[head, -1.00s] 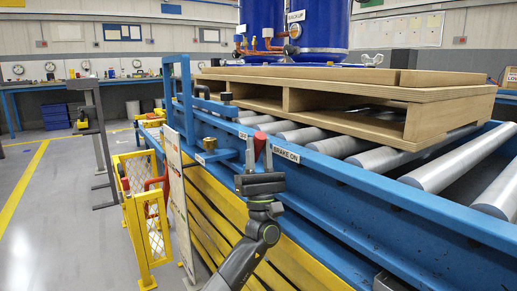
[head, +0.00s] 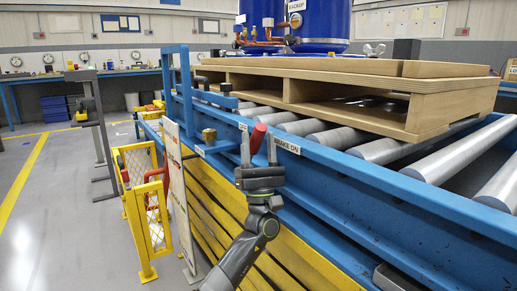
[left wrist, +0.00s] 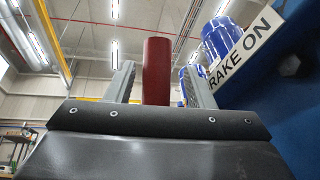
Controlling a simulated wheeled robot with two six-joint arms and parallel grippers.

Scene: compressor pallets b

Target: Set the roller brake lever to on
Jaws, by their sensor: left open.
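The roller brake lever shows as a red handle (head: 258,138) at the side of the blue conveyor frame, close to the "BRAKE ON" label (head: 285,145). My left gripper (head: 258,148) is open, with its fingers pointing up and one on each side of the handle in the picture. In the left wrist view, the red handle (left wrist: 156,70) stands upright between the two open fingers, with visible gaps, and the label (left wrist: 245,48) is at the upper right. The lever's lower part is hidden behind my gripper. My right gripper is not in view.
A wooden pallet (head: 420,115) lies on the conveyor rollers (head: 450,152). The blue side rail (head: 400,200) runs close to the right of my left gripper. A yellow barrier (head: 150,215) and a sign board stand to the left. The grey floor at the far left is clear.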

